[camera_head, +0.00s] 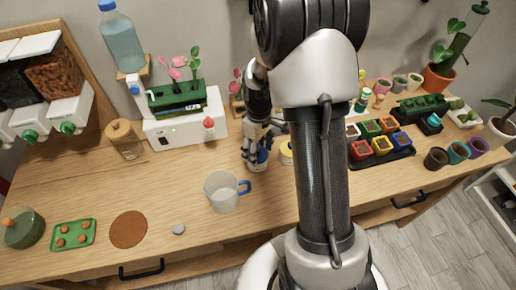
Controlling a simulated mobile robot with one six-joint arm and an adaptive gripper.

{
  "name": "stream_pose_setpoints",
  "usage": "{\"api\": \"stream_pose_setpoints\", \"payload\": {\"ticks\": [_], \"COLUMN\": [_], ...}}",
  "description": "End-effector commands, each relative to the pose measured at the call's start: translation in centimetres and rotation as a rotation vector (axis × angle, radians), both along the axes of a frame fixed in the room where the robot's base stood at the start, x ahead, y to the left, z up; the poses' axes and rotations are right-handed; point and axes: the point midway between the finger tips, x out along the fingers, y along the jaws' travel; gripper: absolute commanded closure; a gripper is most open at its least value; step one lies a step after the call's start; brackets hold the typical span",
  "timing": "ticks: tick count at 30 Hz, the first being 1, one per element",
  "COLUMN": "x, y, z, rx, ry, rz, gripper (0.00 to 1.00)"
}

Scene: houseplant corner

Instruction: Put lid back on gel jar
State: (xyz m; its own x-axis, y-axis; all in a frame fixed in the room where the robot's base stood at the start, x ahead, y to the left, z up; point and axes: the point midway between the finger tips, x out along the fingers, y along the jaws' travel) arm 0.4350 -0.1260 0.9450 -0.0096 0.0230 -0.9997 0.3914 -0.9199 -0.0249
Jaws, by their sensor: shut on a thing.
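My gripper (257,148) reaches down at the middle of the table, left of my arm's column. It is shut on a small blue piece (262,157), which looks like the lid. A small whitish jar (258,166) shows right below the blue piece. It looks like the gel jar, but I cannot tell whether the lid touches it. The fingers hide part of both. A cream-coloured pot (286,153) stands just to the right, partly hidden by my arm.
A clear mug (222,191) with a blue handle stands close in front. A white planter box (186,126) is behind on the left. Coloured pots on a dark tray (382,155) are on the right. The front left holds a brown mat (128,229) and a grey disc (179,229).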

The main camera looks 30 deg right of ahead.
Motion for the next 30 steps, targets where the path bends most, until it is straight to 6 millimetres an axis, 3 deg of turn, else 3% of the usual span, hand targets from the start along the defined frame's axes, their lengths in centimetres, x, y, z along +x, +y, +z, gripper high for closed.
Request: {"api": "stream_pose_setpoints", "payload": {"ticks": [5, 6, 16, 24, 30], "x": [0.0, 0.0, 0.0, 0.0, 0.0], "y": [0.0, 0.0, 0.0, 0.0, 0.0], "z": [0.0, 0.0, 0.0, 0.0, 0.0], "rx": [0.0, 0.0, 0.0, 0.0, 0.0], "ry": [0.0, 0.0, 0.0, 0.0, 0.0], "rz": [0.0, 0.0, 0.0, 0.0, 0.0], "gripper": [0.58, 0.43, 0.21, 0.2, 0.07]}}
